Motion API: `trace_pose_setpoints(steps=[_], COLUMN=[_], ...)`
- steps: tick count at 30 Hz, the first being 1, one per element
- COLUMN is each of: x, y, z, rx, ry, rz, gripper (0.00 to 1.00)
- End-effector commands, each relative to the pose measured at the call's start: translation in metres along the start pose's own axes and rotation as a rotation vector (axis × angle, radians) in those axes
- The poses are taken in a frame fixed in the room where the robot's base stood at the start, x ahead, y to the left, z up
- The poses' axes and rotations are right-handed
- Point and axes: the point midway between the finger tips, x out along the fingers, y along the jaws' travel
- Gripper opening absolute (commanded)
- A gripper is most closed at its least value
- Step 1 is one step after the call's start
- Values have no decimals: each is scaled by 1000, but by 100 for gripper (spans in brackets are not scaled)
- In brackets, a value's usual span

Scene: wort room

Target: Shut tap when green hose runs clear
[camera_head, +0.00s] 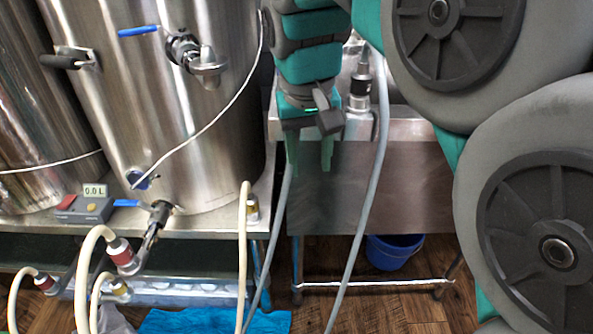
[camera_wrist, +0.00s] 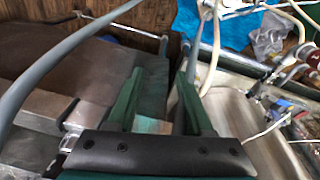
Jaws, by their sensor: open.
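A large steel kettle (camera_head: 180,110) stands at the left. It has an upper tap (camera_head: 195,60) with a blue lever (camera_head: 140,31) and a lower tap (camera_head: 157,215) with a blue lever (camera_head: 127,203); both levers point left. I see cream hoses (camera_head: 243,255) and a grey hose (camera_head: 373,190), but none that is clearly green. No liquid flow can be made out. My gripper (camera_head: 307,152) hangs fingers down, open and empty, right of the kettle and apart from both taps. Its open fingers (camera_wrist: 160,82) also show in the wrist view.
A meter box (camera_head: 85,207) reading 0.0 L sits on the kettle's bench. A steel table (camera_head: 400,165) stands behind my gripper, with a blue bucket (camera_head: 394,250) beneath. A blue cloth (camera_head: 212,321) lies on the wooden floor. Hoses loop in front of the bench.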

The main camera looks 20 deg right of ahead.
Motion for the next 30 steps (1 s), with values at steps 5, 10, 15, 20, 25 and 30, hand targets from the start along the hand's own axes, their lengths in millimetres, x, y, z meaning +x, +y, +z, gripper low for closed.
trace_pose_setpoints(steps=[5,10,15,20,25,30], x=[22,37,45,47,46,47], y=[1,1,1,1,1,1], z=[24,38,46,48,48,48], rx=[-22,-36,-44,-46,-46,-46], ry=[-36,-58,-74,-76,-75,-75], rz=[-6,-10,-12,-13,-13,-13], gripper=[51,51,51,51,50,31])
